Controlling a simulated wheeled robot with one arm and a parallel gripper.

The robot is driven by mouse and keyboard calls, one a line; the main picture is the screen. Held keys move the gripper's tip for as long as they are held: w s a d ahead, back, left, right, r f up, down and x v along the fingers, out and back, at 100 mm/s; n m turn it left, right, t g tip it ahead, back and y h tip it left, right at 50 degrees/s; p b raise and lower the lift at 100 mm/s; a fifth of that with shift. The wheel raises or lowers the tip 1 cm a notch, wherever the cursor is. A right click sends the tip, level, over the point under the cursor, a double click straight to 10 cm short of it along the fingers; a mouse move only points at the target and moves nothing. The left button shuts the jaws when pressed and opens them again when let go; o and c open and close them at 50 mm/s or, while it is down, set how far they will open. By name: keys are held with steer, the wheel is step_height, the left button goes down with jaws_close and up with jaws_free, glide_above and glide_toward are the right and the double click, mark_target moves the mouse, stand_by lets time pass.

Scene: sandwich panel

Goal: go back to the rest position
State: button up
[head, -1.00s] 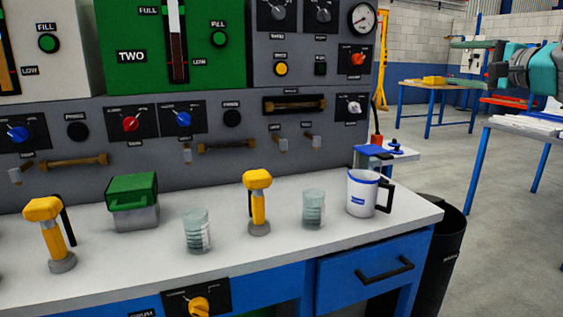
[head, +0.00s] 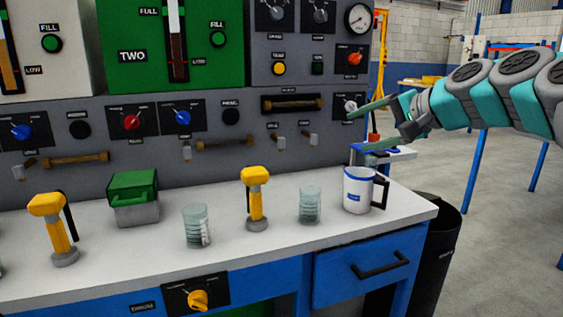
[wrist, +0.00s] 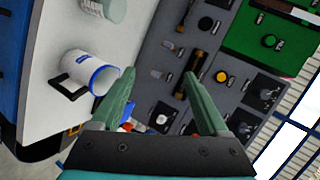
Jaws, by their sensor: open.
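My gripper (head: 376,126) is open and empty in the head view. It reaches in from the right, above the right end of the bench and in front of the grey panel (head: 335,97). The white mug (head: 358,189) with a blue rim and dark handle stands upright below it on the bench, apart from the fingers. In the wrist view my gripper's two green fingers (wrist: 157,98) are spread with nothing between them. The mug (wrist: 88,75) shows there to the left of the fingers, and the panel's knobs and handles lie beyond them.
The bench (head: 285,252) holds two clear beakers (head: 310,205), two yellow-headed tools (head: 255,198) and a green-lidded box (head: 134,198). A dark bin (head: 437,250) stands at the bench's right end. Floor (head: 500,240) is clear at the right.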

steer(key=s+a+f+n+g+h, duration=0.25)
steer(key=s+a+f, duration=0.25)
steer(key=s+f, duration=0.5)
steer(key=s+a+f+n+g+h, duration=0.1)
steer(key=s+a+f+n+g, duration=0.25)
steer(key=s+f, duration=0.65)
steer(key=s+d+f+n+g+h, duration=0.1)
steer(key=s+d+f+g+h, duration=0.1)
steer(key=s+f, duration=0.6)
steer(key=s+d+f+n+g+h, duration=0.1)
steer(key=s+d+f+g+h, duration=0.1)
steer(key=s+f, duration=0.6)
steer(key=s+d+g, duration=0.1)
steer(key=s+d, duration=0.1)
steer(key=s, duration=0.1)
steer(key=shift+s+d+g, duration=0.15)
steer(key=shift+s+g, duration=0.1)
steer(key=shift+g, duration=0.15)
